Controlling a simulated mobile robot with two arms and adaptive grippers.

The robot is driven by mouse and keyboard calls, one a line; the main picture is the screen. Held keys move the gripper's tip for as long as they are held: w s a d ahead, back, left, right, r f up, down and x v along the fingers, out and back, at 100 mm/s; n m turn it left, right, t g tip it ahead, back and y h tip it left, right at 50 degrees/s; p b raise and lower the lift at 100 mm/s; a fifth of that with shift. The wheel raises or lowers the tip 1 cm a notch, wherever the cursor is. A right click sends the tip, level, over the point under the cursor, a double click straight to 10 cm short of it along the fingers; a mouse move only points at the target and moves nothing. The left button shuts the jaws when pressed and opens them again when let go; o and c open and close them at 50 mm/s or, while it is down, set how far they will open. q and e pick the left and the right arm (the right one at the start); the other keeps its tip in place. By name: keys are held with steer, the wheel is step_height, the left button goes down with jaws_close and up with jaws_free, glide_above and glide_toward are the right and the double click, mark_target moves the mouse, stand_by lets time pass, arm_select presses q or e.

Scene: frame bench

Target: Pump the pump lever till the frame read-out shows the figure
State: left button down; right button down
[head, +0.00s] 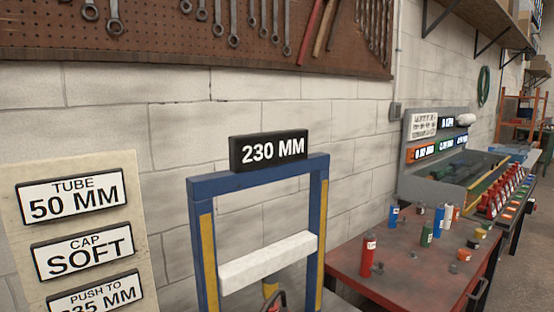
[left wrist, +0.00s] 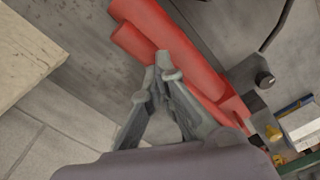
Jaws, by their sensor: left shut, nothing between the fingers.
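The blue press frame (head: 319,225) stands in the head view, and its read-out (head: 268,150) on top shows 230 MM. A sign board (head: 138,215) at left has plates reading TUBE 50 MM, CAP SOFT and, cut by the lower picture edge, PUSH TO with what looks like 235 MM. In the left wrist view a long red part (left wrist: 195,75), apparently the pump with its lever, runs from top left to lower right. My left gripper (left wrist: 165,70) is shut and empty over it; I cannot tell whether they touch. My right gripper is out of view.
A white crossbar (head: 268,262) spans the frame. A red table (head: 385,285) at right holds several small bottles and caps, with a grey cabinet (head: 452,126) behind. A pale block edge (left wrist: 25,50) lies at upper left in the wrist view.

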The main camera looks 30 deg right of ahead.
arm_select(q)
step_height(320, 180, down, 5)
steer(key=b, duration=0.3)
step_height(320, 180, up, 9)
steer(key=p, duration=0.6)
steer(key=shift+r, duration=0.1)
stand_by(0.5)
step_height(320, 180, down, 9)
steer(key=b, duration=0.6)
steer(key=shift+f, duration=0.2)
steer(key=shift+r, duration=0.6)
step_height(320, 180, up, 8)
steer(key=p, duration=0.6)
